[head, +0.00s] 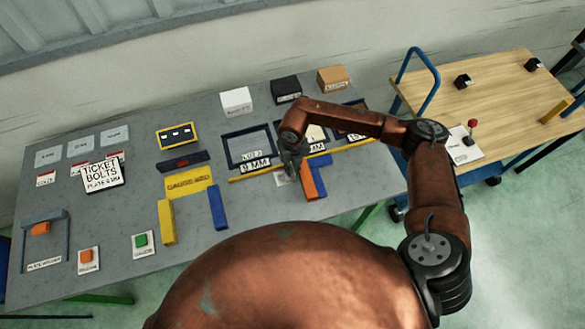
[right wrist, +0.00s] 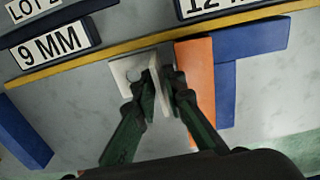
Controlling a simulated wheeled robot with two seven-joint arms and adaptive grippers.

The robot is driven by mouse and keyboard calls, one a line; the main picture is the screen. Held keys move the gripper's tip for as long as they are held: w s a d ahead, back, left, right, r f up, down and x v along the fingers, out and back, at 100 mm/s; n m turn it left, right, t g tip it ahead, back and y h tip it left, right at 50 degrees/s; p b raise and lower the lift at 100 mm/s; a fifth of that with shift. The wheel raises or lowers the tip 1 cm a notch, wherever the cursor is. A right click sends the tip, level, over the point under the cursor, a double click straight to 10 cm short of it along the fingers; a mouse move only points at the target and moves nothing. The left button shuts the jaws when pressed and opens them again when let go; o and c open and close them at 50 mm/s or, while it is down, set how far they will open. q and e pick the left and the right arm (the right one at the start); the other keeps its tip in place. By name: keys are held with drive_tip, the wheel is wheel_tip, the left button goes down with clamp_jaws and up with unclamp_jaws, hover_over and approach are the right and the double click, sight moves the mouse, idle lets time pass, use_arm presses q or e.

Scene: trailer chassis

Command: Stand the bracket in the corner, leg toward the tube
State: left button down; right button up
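A pale grey-white bracket (right wrist: 132,69) is in the right wrist view, with a flat, square leg showing a round mark and a thin upright plate. The flat leg points left, away from the orange bar (right wrist: 195,88). My right gripper (right wrist: 161,88) has its fingers on both sides of the upright plate. It also shows in the head view (head: 293,170). The orange bar lies just right of the gripper, its far end near the yellow strip (right wrist: 120,51). Blue pieces (right wrist: 250,41) lie against its right side. I cannot tell whether the bracket touches the table. My left gripper is not in view.
Framed label trays (head: 247,147) lie beyond the yellow strip. A blue bar (head: 217,207) and a yellow bar (head: 166,222) lie left on the grey table (head: 120,225). White, black and brown boxes (head: 236,100) stand at the back. A wooden cart (head: 500,90) stands right.

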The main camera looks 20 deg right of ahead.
drive_tip(key=shift+d, duration=0.1)
drive_tip(key=shift+r, duration=0.35)
wheel_tip(320, 180, up, 12)
drive_tip(key=shift+f, duration=0.2)
drive_tip(key=shift+s+d, duration=0.1)
idle(0.4)
